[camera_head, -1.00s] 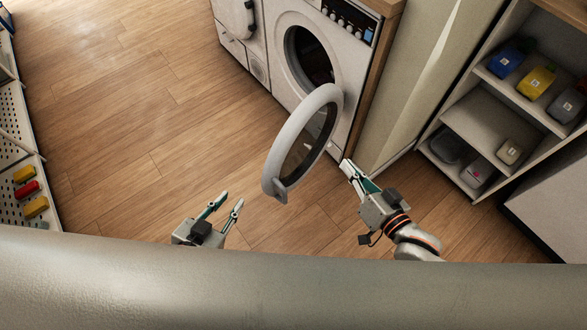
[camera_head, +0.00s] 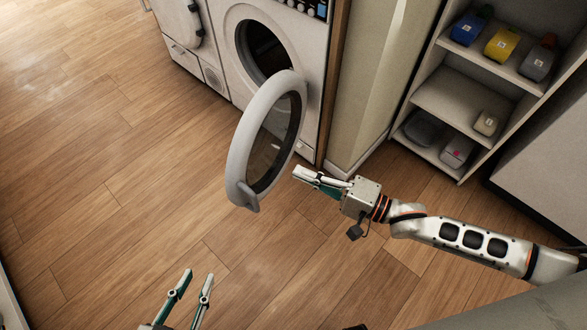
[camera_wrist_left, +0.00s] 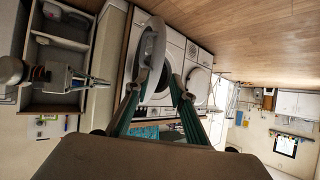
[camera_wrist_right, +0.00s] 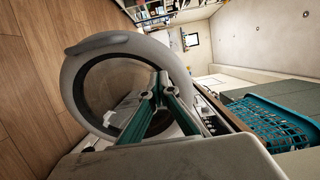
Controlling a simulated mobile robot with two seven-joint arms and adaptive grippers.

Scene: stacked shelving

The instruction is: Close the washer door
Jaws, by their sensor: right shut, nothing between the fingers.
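The white round washer door (camera_head: 237,150) stands wide open, swung out from the front of the washer (camera_head: 312,70). The washer's dark drum opening (camera_head: 262,48) is exposed. My right gripper (camera_head: 296,172) is shut and empty, just to the right of the door in the head view, with a small gap seeming to remain. In the right wrist view the door ring (camera_wrist_right: 72,75) fills the area beyond the fingers (camera_wrist_right: 155,92). My left gripper (camera_head: 198,275) is open and empty, low in the head view over the floor. The left wrist view also shows the door (camera_wrist_left: 152,45) beyond its fingers.
A shelf unit (camera_head: 455,100) with several bottles and boxes stands at the right. A second appliance (camera_head: 185,30) is left of the washer. A teal basket (camera_wrist_right: 265,120) shows in the right wrist view. The wooden floor left of the door is clear.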

